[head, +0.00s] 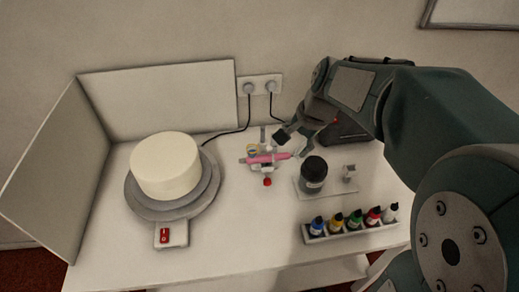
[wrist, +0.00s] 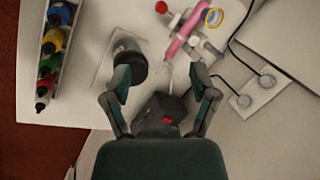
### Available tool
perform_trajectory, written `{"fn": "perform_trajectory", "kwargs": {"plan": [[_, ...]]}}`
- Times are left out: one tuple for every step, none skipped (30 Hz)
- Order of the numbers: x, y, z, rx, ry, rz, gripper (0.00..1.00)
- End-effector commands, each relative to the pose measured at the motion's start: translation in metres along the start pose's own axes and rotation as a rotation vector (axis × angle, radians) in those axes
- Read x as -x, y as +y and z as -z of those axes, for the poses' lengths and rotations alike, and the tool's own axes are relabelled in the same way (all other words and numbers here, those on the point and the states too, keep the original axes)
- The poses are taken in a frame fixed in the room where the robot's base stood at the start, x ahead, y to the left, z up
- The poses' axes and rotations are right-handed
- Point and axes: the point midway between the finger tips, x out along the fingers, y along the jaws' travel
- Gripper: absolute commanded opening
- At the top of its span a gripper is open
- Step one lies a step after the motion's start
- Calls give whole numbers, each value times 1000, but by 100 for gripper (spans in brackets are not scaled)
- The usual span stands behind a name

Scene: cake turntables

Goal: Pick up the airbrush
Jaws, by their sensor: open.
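The airbrush (head: 266,158) has a pink body and lies across a small holder in the middle of the table. It also shows in the wrist view (wrist: 186,35), slanting at the top, beyond my fingertips. My gripper (head: 294,143) is just to the right of the airbrush in the head view. In the wrist view my gripper (wrist: 160,84) has its two fingers spread apart with nothing held between them. The pink part lies beyond the right finger and is apart from it. The holder is partly hidden by the airbrush.
A dark jar (head: 313,174) stands close to my gripper. A rack of color bottles (head: 350,226) is at the front right. A white cake (head: 165,166) sits on a grey turntable (head: 140,205) at left. Panels (head: 160,100) stand behind it. Cords run to wall sockets (head: 260,87).

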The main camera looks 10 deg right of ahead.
Motion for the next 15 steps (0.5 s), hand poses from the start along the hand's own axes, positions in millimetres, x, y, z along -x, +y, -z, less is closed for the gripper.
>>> {"fn": "perform_trajectory", "kwargs": {"plan": [[-11,-4,12,-68,-24,-4,75],[-16,-7,17,-108,-37,-4,75],[-24,-11,25,-164,-55,-4,75],[-30,-13,31,-206,-68,-6,75],[-36,-16,37,-248,-80,-6,75],[-44,-18,44,-303,-97,-9,75],[-51,-21,49,-344,-110,-11,75],[-57,-23,54,-382,-121,-13,75],[-65,-25,60,-431,-136,-16,75],[-70,-27,64,-463,-145,-17,75],[-75,-28,68,-493,-153,-20,75],[-81,-30,72,-530,-163,-22,75],[-85,-31,74,-553,-169,-23,75],[-89,-32,76,-572,-174,-25,75],[-92,-33,78,-592,-179,-26,75]]}}
